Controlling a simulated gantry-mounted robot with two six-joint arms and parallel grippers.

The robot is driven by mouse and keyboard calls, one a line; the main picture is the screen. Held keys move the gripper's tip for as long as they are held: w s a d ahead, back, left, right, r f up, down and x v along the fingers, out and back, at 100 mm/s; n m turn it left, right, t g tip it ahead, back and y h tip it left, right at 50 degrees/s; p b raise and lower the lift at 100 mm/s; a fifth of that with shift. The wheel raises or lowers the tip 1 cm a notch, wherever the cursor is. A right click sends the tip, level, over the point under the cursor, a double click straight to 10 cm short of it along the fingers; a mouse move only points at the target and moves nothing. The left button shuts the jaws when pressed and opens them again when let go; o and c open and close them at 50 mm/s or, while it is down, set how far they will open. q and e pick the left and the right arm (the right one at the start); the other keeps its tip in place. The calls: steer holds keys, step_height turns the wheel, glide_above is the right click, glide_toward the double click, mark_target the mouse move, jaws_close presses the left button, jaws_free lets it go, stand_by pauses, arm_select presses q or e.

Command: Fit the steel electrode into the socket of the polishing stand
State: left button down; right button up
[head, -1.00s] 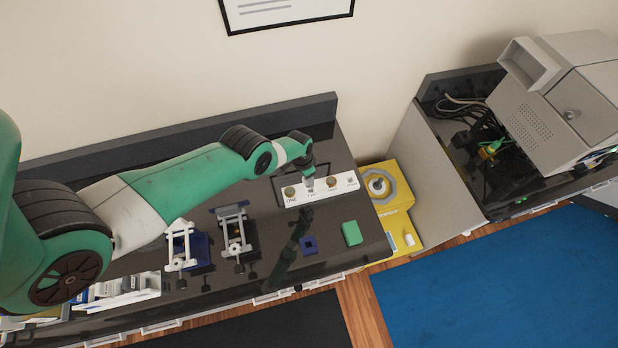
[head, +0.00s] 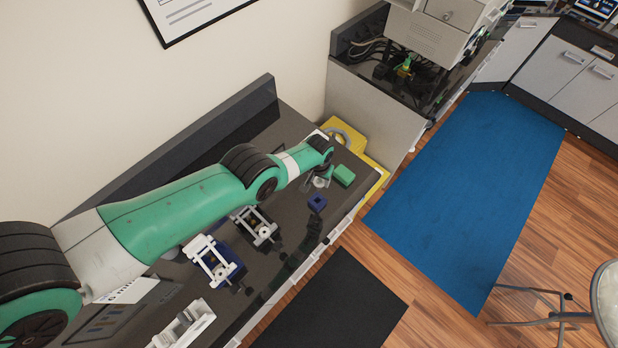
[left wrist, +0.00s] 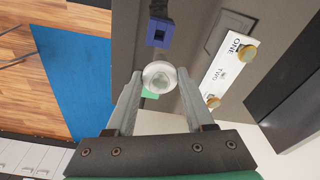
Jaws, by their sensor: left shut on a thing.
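The steel electrode (left wrist: 159,77) is a round, pale metal piece between the fingertips of my left gripper (left wrist: 160,84). That gripper is shut on it. In the head view the gripper (head: 316,180) is above the bench near its right end, with the electrode (head: 321,182) below the wrist. A blue block (head: 317,203) with a dark square opening, which looks like the polishing stand, is just nearer the bench's front edge; it also shows in the left wrist view (left wrist: 160,33). The gripper is apart from this block. My right gripper is not in view.
A green block (head: 344,175) lies beside the electrode. The white labelled rack (left wrist: 228,72) holds brass pieces (left wrist: 247,53). A yellow unit (head: 372,180) is beyond the bench end.

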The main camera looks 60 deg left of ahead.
mark_target(317, 185)
arm_select(q)
steer(key=shift+f, duration=0.15)
step_height(317, 185, down, 10)
steer(key=b, duration=1)
steer(key=shift+s+f+b, duration=0.1)
steer(key=shift+f+b, duration=2)
steer(key=shift+b, duration=0.05)
stand_by(0.8)
steer(key=shift+c, duration=1)
jaws_free()
steer(key=r+p, duration=0.8)
steer(key=p, duration=0.1)
steer(key=s+r+p, duration=0.1)
steer(key=r+p, duration=0.2)
steer(key=p, duration=0.1)
steer(key=shift+s+d+r, duration=0.1)
steer(key=shift+d+r, duration=0.3)
steer(key=shift+f, duration=0.1)
